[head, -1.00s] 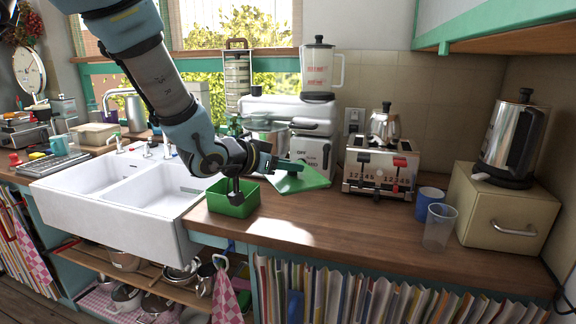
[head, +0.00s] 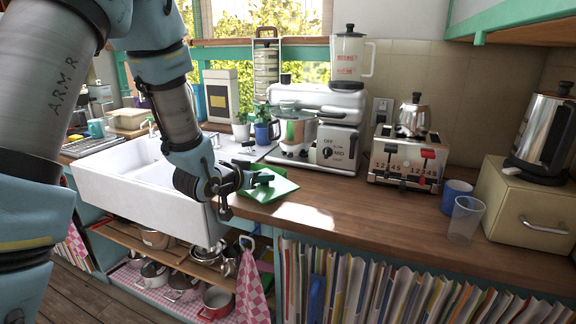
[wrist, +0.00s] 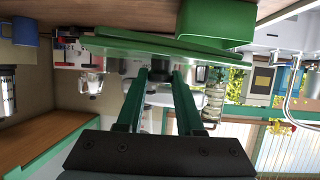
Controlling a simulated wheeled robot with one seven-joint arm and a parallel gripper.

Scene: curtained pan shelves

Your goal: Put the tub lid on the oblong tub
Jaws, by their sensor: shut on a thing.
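My gripper (head: 250,181) is shut on the green tub lid (head: 275,189), low over the counter beside the sink. In the wrist view, which is upside down, the fingers (wrist: 160,78) reach the lid (wrist: 125,50), a flat green plate seen nearly edge-on. The green oblong tub (wrist: 217,20) shows at the top right of that view, against the wooden counter. The lid's edge is close to the tub's rim there; I cannot tell whether they touch. In the head view I cannot make the tub out separately from the lid and gripper.
The white sink (head: 135,178) is left of the lid. The stand mixer (head: 315,115) and a small blue pot (head: 266,132) stand behind. The toaster (head: 405,158), blue cup (head: 455,195) and clear cup (head: 465,220) are right. The counter (head: 350,210) in front of the toaster is clear.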

